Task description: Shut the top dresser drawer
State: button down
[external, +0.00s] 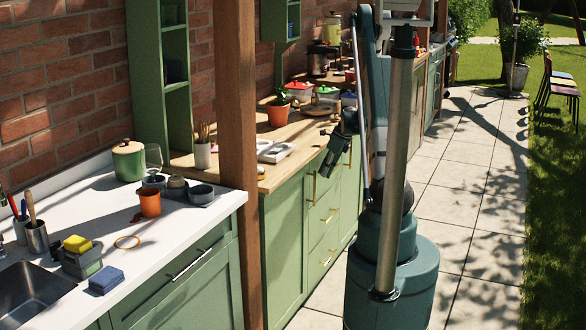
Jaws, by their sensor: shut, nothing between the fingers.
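The green dresser (284,240) stands along the brick wall under a wooden top, with brass handles on its front. Its drawer stack (322,232) is in the middle of the picture, beside a door with an upright handle. The top drawer's front is partly hidden behind my gripper, and I cannot tell how far it stands out. My gripper (326,168) is a dark teal shape pointing down at the dresser's front edge, near the top of the stack. It is shut and empty. I cannot tell whether it touches the drawer.
The wooden worktop (240,165) holds a potted plant (278,108), several pots and a white tray (275,151). A wooden post (238,120) stands in front at left. A white counter (180,228) with a sink is nearer. The paved path (470,200) at right is clear.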

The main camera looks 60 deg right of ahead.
jog(key=s+r+p, duration=0.2)
jog(key=s+r, duration=0.5)
jog(key=r, duration=0.2)
jog(key=shift+s, duration=0.35)
dwell(0.6)
